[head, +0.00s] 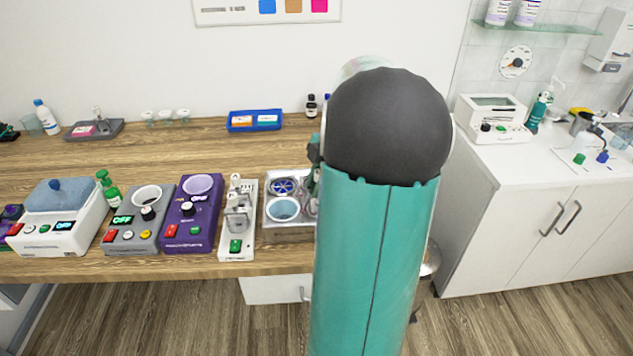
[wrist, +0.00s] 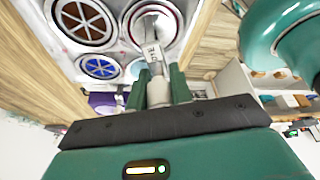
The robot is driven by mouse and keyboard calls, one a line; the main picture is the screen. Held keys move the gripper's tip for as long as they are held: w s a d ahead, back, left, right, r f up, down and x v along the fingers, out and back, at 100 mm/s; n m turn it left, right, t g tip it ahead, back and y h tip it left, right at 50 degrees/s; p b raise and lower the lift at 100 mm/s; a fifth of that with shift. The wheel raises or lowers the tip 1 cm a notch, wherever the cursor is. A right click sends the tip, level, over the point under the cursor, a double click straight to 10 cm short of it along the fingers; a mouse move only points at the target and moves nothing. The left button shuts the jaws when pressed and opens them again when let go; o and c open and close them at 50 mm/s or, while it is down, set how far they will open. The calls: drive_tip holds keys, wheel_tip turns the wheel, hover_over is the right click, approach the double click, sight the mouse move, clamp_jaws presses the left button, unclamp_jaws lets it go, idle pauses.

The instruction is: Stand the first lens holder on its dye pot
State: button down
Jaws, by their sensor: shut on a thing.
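My gripper (wrist: 160,82) has its green fingers shut on a pale grey-white lens holder (wrist: 157,92), with dark lettering on its upper part. The holder's far end lies in front of a round white-rimmed pot (wrist: 135,17); I cannot tell whether it touches it. Beside it in the metal tray are a pot with a brown disc (wrist: 85,20), a pot with a blue disc (wrist: 100,67) and a paler pot (wrist: 133,70). In the head view, my arm hides most of the gripper and the right part of the pot tray (head: 290,231); the blue-patterned pot (head: 283,186) shows.
A white device with a grey stand (head: 238,215) is close left of the tray. Purple (head: 190,215), grey (head: 135,228) and white (head: 60,220) devices stand further left. A blue tray (head: 255,121) lies behind. The bench's middle left is mostly clear.

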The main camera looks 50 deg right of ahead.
sight(316, 172)
drive_tip(key=shift+f, duration=0.2)
drive_tip(key=c, duration=1.2)
unclamp_jaws()
drive_tip(key=shift+o, duration=0.6)
drive_tip(key=shift+o, duration=1.2)
drive_tip(key=shift+r, duration=3)
